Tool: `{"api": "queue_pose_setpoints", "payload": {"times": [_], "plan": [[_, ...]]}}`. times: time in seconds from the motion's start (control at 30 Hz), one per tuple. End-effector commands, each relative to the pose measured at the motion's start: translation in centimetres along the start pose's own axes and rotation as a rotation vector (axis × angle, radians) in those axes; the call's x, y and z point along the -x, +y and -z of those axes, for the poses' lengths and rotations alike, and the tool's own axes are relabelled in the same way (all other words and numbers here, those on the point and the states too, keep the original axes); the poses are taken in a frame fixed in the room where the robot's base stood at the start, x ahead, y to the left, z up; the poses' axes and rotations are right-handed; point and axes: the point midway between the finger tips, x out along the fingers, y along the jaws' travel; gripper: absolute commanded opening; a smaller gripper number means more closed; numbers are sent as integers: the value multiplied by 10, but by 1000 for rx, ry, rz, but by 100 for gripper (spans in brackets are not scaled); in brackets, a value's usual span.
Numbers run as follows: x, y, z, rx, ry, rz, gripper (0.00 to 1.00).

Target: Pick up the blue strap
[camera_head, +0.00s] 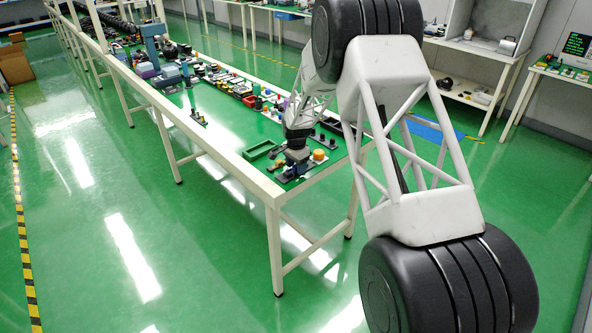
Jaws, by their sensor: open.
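My gripper (297,156) is small and dark at the end of my white arm, over the near end of the long table (228,152). It points down, and the fingers are too small to see clearly. Small dark-blue and black items (288,176) lie just below it. I cannot tell whether one of them is the blue strap, or whether the gripper touches them. No blue strap stands out clearly elsewhere on the table.
Several small parts crowd the far side of the table. A blue-grey machine (160,62) stands further back.

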Motion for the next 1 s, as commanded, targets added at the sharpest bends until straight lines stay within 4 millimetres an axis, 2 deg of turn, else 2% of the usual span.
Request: {"api": "queue_pose_setpoints", "payload": {"times": [0.07,0.4,0.47,0.77,1.0], "plan": [[0,0,0,0,0,0,55],[0,0,0,0,0,0,5],[0,0,0,0,0,0,0],[2,0,0,0,0,0,0],[17,0,0,0,0,1,0]]}}
